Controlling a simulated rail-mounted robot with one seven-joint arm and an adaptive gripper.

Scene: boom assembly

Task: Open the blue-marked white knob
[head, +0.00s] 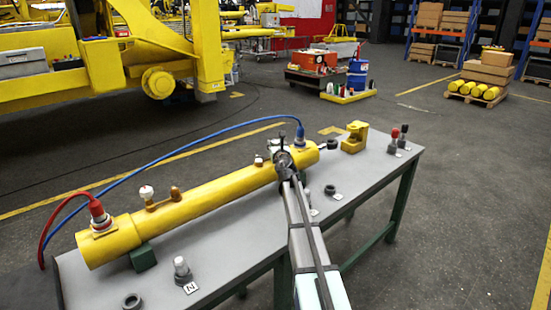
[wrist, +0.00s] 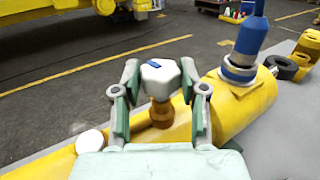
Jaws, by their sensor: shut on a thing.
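The blue-marked white knob (wrist: 160,74) stands on a brass stem on top of the yellow cylinder (head: 205,200). A blue stripe shows on its top in the wrist view. My gripper (wrist: 159,82) is shut on this knob, with one finger on each side. In the head view my gripper (head: 284,158) is at the right part of the cylinder and hides much of the knob. A second white knob (head: 146,192) stands on the left part of the cylinder; in the wrist view a white round top (wrist: 90,142) shows at lower left.
A blue hose fitting (head: 300,137) is close to the right of my gripper, and a red one (head: 98,212) is at the left end. The grey table (head: 225,240) also carries a yellow block (head: 354,137), dark rings and small fittings.

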